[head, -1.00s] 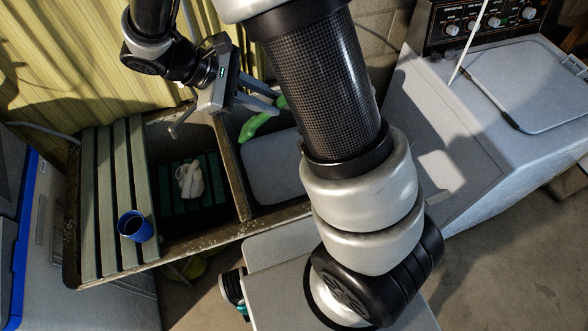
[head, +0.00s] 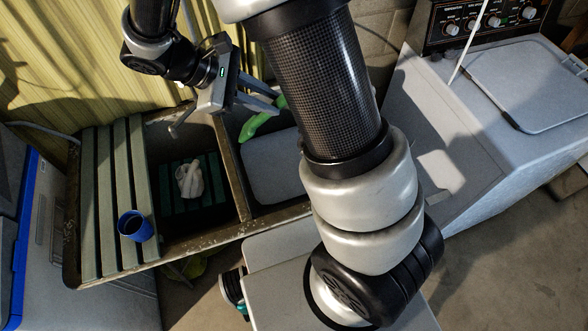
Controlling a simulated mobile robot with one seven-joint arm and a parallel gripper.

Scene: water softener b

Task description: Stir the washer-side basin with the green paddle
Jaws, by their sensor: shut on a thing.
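The double sink's washer-side basin (head: 231,160) is the right one, with a flat pale grey surface inside it. The green paddle (head: 259,122) slants at the back of this basin, its lower end close to the grey surface. My gripper (head: 276,104) is above the back of the basin, with its fingers pointing right. It is shut on the upper part of the paddle. My arm hides the paddle's top end and the right side of the basin.
The left basin holds a pale cloth-like bundle (head: 190,180) on green slats. A blue cup (head: 135,226) stands on the slatted board (head: 110,190) at left. The washer (head: 440,165) stands at right, and a corrugated yellow wall (head: 70,60) rises behind.

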